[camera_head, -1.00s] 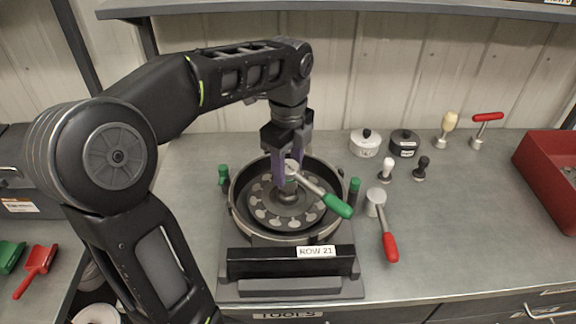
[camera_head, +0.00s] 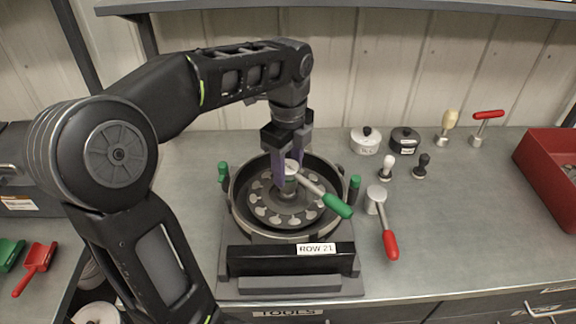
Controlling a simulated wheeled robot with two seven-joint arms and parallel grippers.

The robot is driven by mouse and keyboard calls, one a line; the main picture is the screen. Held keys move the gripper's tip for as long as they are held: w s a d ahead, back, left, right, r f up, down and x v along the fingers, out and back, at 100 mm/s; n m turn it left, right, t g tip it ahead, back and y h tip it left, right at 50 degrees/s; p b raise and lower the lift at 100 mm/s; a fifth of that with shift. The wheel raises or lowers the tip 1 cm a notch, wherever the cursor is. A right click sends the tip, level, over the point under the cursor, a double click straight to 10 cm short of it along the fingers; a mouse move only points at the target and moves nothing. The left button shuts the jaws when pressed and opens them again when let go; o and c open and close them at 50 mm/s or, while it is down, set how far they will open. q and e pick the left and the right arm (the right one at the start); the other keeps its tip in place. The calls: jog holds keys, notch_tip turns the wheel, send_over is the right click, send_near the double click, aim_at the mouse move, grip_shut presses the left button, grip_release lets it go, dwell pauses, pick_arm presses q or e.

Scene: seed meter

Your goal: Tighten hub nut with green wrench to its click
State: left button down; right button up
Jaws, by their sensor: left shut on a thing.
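The green wrench (camera_head: 336,206) has a silver head (camera_head: 291,168) over the hub at the middle of the seed meter, and its green handle points to the lower right over the rim. My left gripper (camera_head: 289,170) comes down from above and is shut on the wrench head, with its purple fingers on either side. The hub nut is hidden under the wrench head. The seed plate (camera_head: 270,212) with its ring of pale openings lies inside the round dark housing (camera_head: 238,213), marked ROW 21. My right gripper is not in view.
A red-handled wrench (camera_head: 389,240) lies right of the meter. Green-capped posts (camera_head: 354,186) stand at its sides. White and black pots (camera_head: 365,141), small knobs (camera_head: 387,170) and a red bin (camera_head: 548,165) stand further right. The bench front right is clear.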

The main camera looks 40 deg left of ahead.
pick_arm(q)
jog(key=shift+f, duration=0.55)
dwell(0.8)
jog(key=c, duration=0.7)
grip_release()
jog(key=shift+o, duration=0.6)
jog(key=shift+f, duration=0.1)
jog(key=o, duration=0.4)
jog(key=shift+r+p, duration=2.4)
jog(key=shift+r, duration=0.7)
